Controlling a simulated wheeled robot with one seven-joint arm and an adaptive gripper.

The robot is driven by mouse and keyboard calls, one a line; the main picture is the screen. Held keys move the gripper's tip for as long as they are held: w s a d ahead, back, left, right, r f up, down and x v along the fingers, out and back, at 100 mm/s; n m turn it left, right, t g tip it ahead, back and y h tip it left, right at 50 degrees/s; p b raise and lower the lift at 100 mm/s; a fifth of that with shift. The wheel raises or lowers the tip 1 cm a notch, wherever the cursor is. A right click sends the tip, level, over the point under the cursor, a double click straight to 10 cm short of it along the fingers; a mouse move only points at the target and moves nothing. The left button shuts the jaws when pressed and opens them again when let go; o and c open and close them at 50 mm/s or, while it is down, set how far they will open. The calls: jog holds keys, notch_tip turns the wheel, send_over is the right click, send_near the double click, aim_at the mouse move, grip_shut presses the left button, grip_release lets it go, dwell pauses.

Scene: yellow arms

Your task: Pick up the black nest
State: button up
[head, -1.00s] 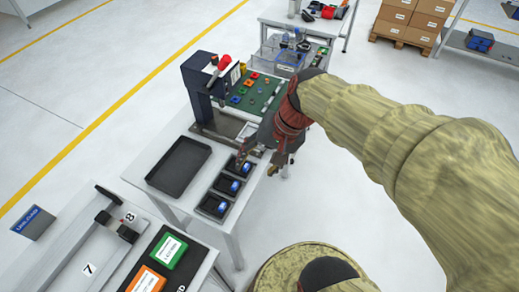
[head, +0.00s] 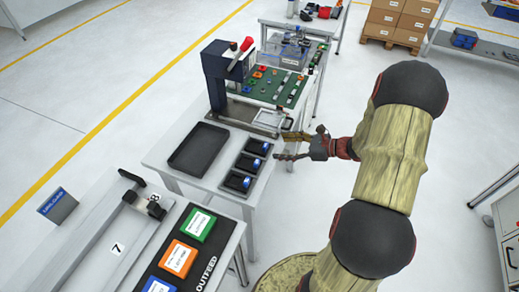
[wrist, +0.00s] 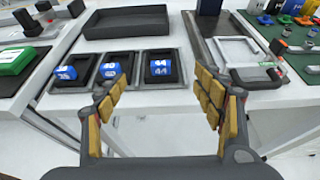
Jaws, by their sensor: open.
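Three small black nests stand in a row along the near edge of the white table, each holding a blue numbered piece. In the head view they are the far nest (head: 262,138), the middle nest (head: 241,164) and the near nest (head: 230,186). In the wrist view, the right-hand nest (wrist: 159,81) lies ahead between my fingers, with the other two to its left. My gripper (head: 284,146) is open and empty at the table edge, just right of the nests, fingers pointing toward them. It also shows in the wrist view (wrist: 160,88), apart from the nests.
A larger empty black tray (head: 198,150) lies behind the nests. A press (head: 219,75) with a red handle stands beyond, near a light grey frame (wrist: 248,52) and a green board of parts. An outfeed (head: 205,262) with coloured boxes is nearer.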

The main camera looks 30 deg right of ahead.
aim_at(267, 145)
jog(key=b+x, duration=0.2)
jog(key=x, duration=0.4)
jog(key=shift+w+a+f, duration=0.1)
jog(key=shift+w, duration=0.1)
jog(key=shift+c, duration=0.9)
jog(key=c, duration=1.5)
